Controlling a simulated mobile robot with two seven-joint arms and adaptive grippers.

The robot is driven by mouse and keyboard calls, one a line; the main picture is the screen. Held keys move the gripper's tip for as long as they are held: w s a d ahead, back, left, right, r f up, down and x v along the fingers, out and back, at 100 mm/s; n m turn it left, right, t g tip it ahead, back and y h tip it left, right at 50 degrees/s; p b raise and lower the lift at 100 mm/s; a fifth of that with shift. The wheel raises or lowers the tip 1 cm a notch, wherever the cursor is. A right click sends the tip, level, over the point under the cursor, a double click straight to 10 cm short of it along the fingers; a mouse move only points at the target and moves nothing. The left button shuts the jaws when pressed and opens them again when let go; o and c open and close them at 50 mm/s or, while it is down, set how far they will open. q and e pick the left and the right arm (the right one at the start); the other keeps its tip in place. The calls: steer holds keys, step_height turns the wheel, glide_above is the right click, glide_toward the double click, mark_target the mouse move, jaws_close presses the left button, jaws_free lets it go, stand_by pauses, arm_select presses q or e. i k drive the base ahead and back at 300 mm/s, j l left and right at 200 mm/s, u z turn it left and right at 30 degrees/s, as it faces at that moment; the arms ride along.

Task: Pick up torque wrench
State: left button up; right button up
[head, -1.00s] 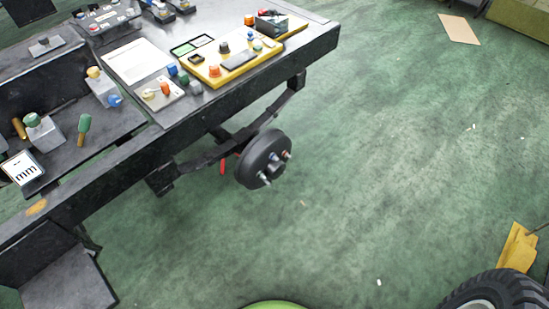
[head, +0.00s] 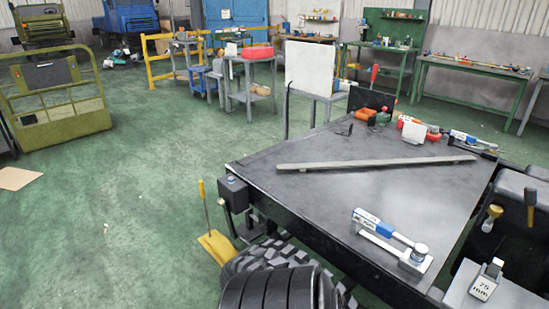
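A blue and white tool with a long handle (head: 385,229), which looks like a torque wrench, lies on the dark flat top (head: 330,205) of the chassis frame, near its front right edge. A grey round part (head: 419,252) sits at its right end. A second blue and white tool (head: 465,138) lies farther back on the right, beside red items; I cannot tell its exact kind. Neither of my grippers is in view.
A long grey bar (head: 375,163) lies across the flat top. Tyres (head: 285,287) and a yellow wedge with a handle (head: 217,245) stand at the front. A 75 mm block (head: 485,281) is at the lower right.

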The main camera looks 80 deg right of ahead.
mark_target(420, 252)
steer(key=z, duration=3.5)
steer(key=j+u, duration=0.15)
steer(key=j, duration=0.25)
steer(key=i+j+u, duration=0.2)
steer(key=j, duration=0.2)
steer(key=j+u, duration=0.15)
steer(key=j, duration=0.25)
